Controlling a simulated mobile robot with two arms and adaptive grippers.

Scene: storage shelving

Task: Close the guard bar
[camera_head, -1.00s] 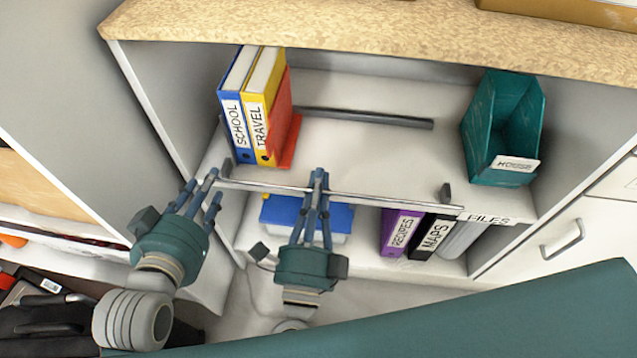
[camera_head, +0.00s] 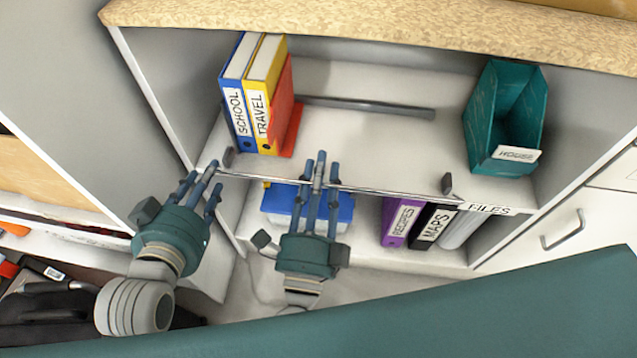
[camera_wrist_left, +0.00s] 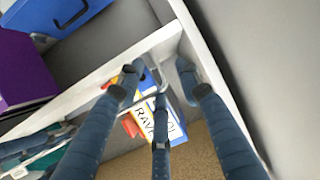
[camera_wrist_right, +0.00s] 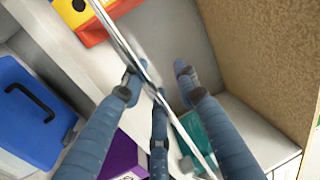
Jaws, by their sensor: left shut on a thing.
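The guard bar (camera_head: 395,193) is a thin silver rod running across the front of the upper shelf (camera_head: 370,150), just outside two small dark brackets (camera_head: 447,184). It also crosses the right wrist view (camera_wrist_right: 120,38) diagonally. My left gripper (camera_head: 207,172) is shut at the bar's left end, beside the cabinet's left wall; the contact itself is hidden in the left wrist view. My right gripper (camera_head: 320,165) has its fingers spread around the middle of the bar, which passes between them in the right wrist view.
Blue SCHOOL and yellow TRAVEL binders (camera_head: 262,95) and a red item stand on the shelf's left. A dark rod (camera_head: 365,106) lies behind. A teal HOUSE holder (camera_head: 505,120) stands right. Below are a blue box (camera_head: 345,210) and RECIPES and MAPS binders (camera_head: 398,220).

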